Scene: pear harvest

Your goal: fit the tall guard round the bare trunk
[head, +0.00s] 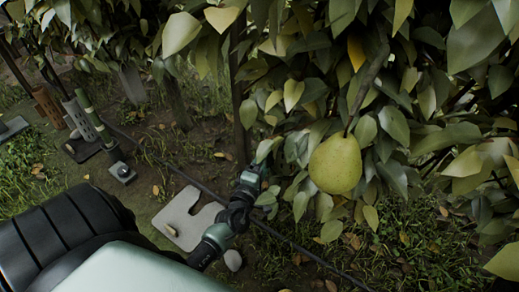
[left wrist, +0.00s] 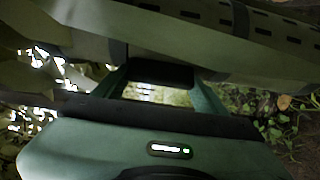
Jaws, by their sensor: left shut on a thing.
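In the left wrist view my left gripper (left wrist: 163,78) is shut on a green tubular guard (left wrist: 270,30) with rows of dark slots and a dark band. The guard lies across the top of that view, and its ends are out of frame. In the head view one of my arms reaches up from the bottom middle into the leaves; its gripper is hidden there. A thin, dark bare trunk (head: 238,95) stands upright just beyond it. The held guard cannot be made out in the head view, so its place relative to the trunk is unclear.
A yellow-green pear (head: 335,164) hangs among dense leaves on the right. A pale notched plate (head: 187,218) lies on the ground. A dark line (head: 300,246) runs across the soil. At left stand a brown guard (head: 47,105) and a grey perforated guard (head: 78,118).

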